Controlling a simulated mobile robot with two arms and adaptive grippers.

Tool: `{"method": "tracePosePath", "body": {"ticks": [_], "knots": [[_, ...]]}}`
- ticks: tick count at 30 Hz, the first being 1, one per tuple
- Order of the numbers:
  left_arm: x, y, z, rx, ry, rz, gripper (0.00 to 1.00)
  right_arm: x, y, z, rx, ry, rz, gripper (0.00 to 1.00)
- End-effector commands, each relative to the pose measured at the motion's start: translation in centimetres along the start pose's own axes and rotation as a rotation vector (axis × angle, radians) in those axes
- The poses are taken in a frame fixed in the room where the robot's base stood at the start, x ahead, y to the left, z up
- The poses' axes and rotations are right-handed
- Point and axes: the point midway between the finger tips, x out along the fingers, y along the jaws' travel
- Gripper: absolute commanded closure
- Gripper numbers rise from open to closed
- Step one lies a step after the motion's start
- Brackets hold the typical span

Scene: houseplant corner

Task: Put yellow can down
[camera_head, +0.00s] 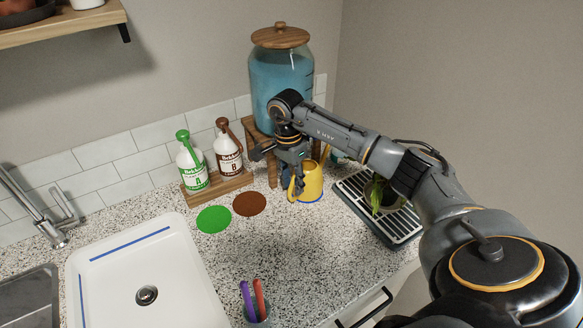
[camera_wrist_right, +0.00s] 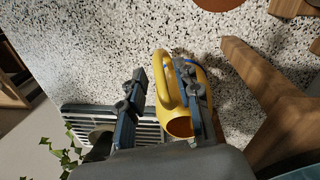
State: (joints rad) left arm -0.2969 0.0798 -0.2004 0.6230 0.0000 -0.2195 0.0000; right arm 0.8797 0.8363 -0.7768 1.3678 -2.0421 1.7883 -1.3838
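The yellow can (camera_head: 313,182) stands upright on the counter, with blue showing around its base, in front of the wooden stand. In the right wrist view the can (camera_wrist_right: 180,126) shows its open top and its loop handle. My right gripper (camera_head: 294,184) is at the can's handle side. In the wrist view its fingers (camera_wrist_right: 162,88) are spread: one passes between handle and body, the other is outside the handle with a gap. The blue mark under the can is mostly hidden. My left gripper is not in view.
A drip tray (camera_head: 405,226) with a plant (camera_head: 376,196) is right of the can. A blue-filled dispenser (camera_head: 275,80) stands behind. Green (camera_head: 214,219) and brown (camera_head: 249,203) discs lie left, before two bottles. A cup with tools (camera_head: 257,311) is at the front; the counter between is clear.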

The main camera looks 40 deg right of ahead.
Motion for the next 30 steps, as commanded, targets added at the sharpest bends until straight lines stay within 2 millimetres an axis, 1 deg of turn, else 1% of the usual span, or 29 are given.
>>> {"method": "tracePosePath", "body": {"ticks": [1, 5, 9, 12, 14, 15, 18, 21, 30], "knots": [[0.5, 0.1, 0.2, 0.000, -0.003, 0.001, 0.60, -0.6, -0.2, -0.1, 0.000, 0.002, -0.006, 0.67], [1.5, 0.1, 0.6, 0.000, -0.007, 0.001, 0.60, -3.1, -0.2, -0.1, 0.001, 0.002, -0.009, 0.67], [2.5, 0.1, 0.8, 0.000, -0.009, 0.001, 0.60, -6.3, -0.2, 0.0, 0.000, 0.001, -0.008, 0.67], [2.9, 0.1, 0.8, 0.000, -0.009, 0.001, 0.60, -8.4, -0.2, 0.0, 0.001, 0.001, -0.008, 0.67], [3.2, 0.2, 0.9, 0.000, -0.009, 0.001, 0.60, -9.4, -0.1, 0.0, 0.001, 0.001, -0.007, 0.67], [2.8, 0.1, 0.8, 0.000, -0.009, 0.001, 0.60, -10.2, -0.1, -0.1, 0.001, 0.002, -0.005, 0.67], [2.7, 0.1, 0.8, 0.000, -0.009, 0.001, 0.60, -11.1, -0.1, -0.1, 0.000, 0.002, -0.004, 0.67], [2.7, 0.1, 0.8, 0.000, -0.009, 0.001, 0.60, -11.5, 0.0, 0.0, 0.000, 0.001, -0.002, 0.67], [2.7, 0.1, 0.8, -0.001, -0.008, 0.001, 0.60, -11.6, 0.0, 0.0, 0.000, 0.000, -0.001, 0.67]]}}
